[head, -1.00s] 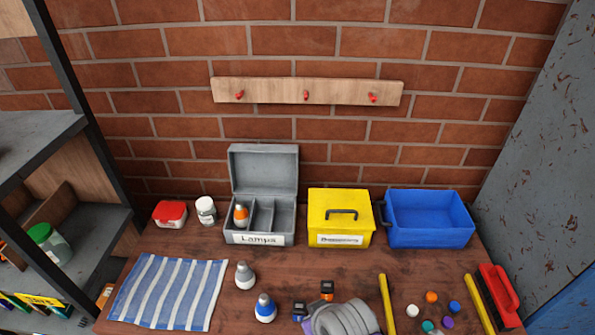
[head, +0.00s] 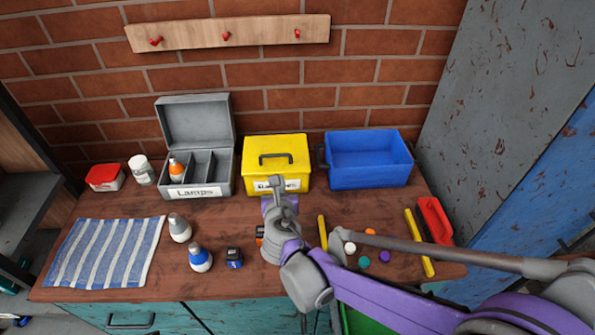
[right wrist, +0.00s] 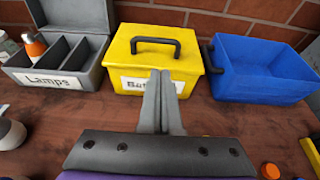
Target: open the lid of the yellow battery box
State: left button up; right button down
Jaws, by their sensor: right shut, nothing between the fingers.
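The yellow battery box (head: 262,150) stands at the back of the bench with its lid closed and a dark handle (head: 276,158) on top. In the right wrist view the box (right wrist: 188,68) is straight ahead, its white label partly hidden by my fingers. My right gripper (head: 275,183) is shut and empty, in front of the box; in the right wrist view its fingertips (right wrist: 160,76) overlap the box front. I cannot tell whether they touch it. My left gripper is not in view.
An open grey Lamps box (head: 225,182) stands left of the yellow box, a blue bin (head: 369,175) right of it. Colored caps (head: 384,257) and a yellow bar (head: 420,243) lie at the right.

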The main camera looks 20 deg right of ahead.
aim_at(278, 172)
jog(key=x, duration=1)
jog(key=shift+w+a+r, duration=0.1)
jog(key=shift+a, duration=0.1)
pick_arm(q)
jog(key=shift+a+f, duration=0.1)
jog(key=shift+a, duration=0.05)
